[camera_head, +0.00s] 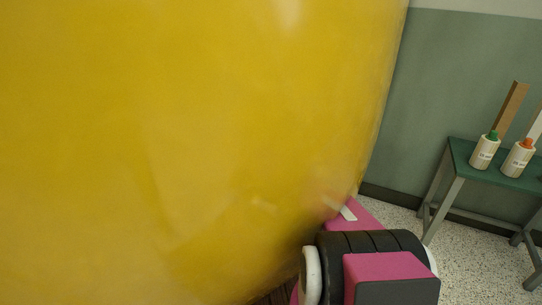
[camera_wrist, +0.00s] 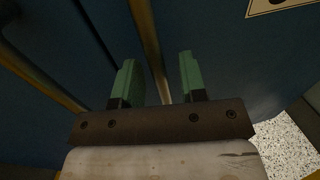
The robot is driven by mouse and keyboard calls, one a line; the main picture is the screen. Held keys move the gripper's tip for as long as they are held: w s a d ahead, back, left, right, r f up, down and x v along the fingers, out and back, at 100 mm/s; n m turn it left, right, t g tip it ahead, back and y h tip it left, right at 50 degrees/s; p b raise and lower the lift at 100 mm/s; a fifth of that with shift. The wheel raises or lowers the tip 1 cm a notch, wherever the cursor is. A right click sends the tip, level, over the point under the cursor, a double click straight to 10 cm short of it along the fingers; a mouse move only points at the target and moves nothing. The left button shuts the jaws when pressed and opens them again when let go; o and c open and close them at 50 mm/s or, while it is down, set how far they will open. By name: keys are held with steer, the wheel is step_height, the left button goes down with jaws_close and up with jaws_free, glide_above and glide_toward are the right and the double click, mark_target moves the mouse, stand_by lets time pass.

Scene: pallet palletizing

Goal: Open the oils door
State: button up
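A dark blue cabinet front (camera_wrist: 225,65) fills most of the wrist view. A long brass-coloured upright bar (camera_wrist: 148,38) runs down it, probably a door handle. My gripper (camera_wrist: 157,58) points at the front with its two green fingers spread apart. The bar passes through the gap between the fingers in the picture; neither finger visibly presses on it. A tan label plate (camera_wrist: 276,4) is cut off at the top right, so its text cannot be read. In the head view my gripper and the cabinet front are hidden.
A big yellow surface (camera_head: 180,130) fills the left and middle of the head view. A green-topped table (camera_head: 462,152) at the right holds a green-capped bottle (camera_head: 484,152) and an orange-capped bottle (camera_head: 518,160). Speckled floor (camera_head: 465,262) is open before it.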

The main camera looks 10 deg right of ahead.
steer(key=shift+w+a, duration=0.3)
jaws_close()
steer(key=shift+d, duration=0.1)
